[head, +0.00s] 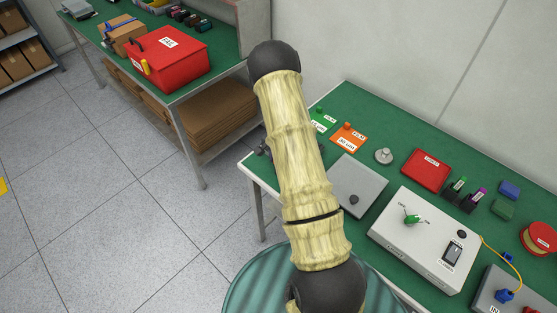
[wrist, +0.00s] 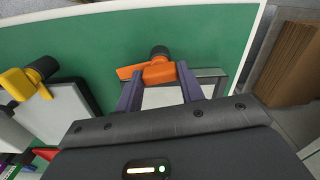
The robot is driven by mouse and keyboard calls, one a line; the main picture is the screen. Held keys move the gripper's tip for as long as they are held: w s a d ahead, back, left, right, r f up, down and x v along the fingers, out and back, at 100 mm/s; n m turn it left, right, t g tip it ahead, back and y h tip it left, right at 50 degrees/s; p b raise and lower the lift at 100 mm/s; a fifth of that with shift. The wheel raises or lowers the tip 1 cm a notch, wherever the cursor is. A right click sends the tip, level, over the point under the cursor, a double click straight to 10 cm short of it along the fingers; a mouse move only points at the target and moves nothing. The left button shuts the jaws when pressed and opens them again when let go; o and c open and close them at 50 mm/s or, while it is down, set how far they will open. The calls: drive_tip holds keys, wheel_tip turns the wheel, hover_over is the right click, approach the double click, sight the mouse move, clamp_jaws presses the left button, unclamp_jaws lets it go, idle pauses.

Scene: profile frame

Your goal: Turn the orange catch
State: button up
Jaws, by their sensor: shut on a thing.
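A yellow catch (wrist: 22,84) with a dark round end stands at the left, apart from my gripper. In the head view my own arm hides the gripper and the orange catch.
The green bench holds a grey plate (head: 361,180), a white box (head: 423,240) with a green-handled switch (head: 412,218), and a red box (head: 427,170). Orange (head: 347,141) and green cards lie behind. Another bench with a red toolbox (head: 168,62) stands at the back left.

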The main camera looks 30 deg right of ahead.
idle(0.3)
drive_tip(key=o, duration=1)
drive_tip(key=shift+r, duration=0.1)
wheel_tip(320, 180, up, 17)
drive_tip(key=b, duration=0.3)
drive_tip(key=shift+r, duration=0.15)
drive_tip(key=s+a+r+n+t, duration=0.1)
drive_tip(key=s+a+r+n, duration=0.1)
drive_tip(key=s+a+n, duration=0.4)
drive_tip(key=s+a+r+n+t, duration=0.1)
drive_tip(key=s+a+r+n, duration=0.2)
drive_tip(key=s+a+n, duration=0.3)
drive_tip(key=s+a, duration=0.3)
drive_tip(key=s, duration=0.4)
drive_tip(key=shift+a+t, duration=0.25)
drive_tip(key=shift+t, duration=0.05)
